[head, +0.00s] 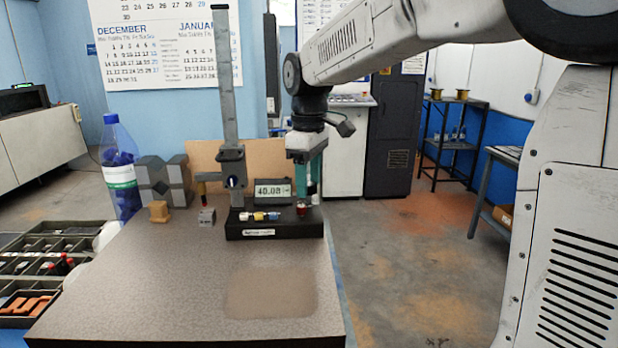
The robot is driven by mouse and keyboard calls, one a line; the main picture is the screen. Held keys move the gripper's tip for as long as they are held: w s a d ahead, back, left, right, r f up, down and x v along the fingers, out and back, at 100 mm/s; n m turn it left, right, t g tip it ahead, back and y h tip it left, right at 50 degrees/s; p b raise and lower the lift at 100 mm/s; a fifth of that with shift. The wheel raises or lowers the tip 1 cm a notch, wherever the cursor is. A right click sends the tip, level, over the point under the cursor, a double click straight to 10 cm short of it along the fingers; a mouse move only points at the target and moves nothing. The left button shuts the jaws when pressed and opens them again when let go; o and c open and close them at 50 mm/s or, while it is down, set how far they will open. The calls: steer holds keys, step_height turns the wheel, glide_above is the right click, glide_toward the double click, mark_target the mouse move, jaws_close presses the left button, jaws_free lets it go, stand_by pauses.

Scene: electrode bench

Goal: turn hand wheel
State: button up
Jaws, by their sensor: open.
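A height-gauge-like device stands at the far edge of the bench, with a black base (262,232) and a tall grey column (226,90). A grey carriage (232,160) sits low on the column. A small round part on it (232,181) may be the hand wheel; it is too small to be sure. A red knob (301,208) stands at the base's right end. My gripper (308,196) points down at that end, open, close to the red knob. I cannot tell whether they touch. The gap between the fingers is hard to see.
A display (273,191) reading about 40.00 stands behind the base. Left are grey blocks (162,180), a tan block (159,211), a blue bottle (120,170) and divided trays (40,255). The bench front (180,290) is clear.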

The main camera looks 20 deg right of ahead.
steer(key=c, duration=1)
steer(key=shift+m, duration=0.3)
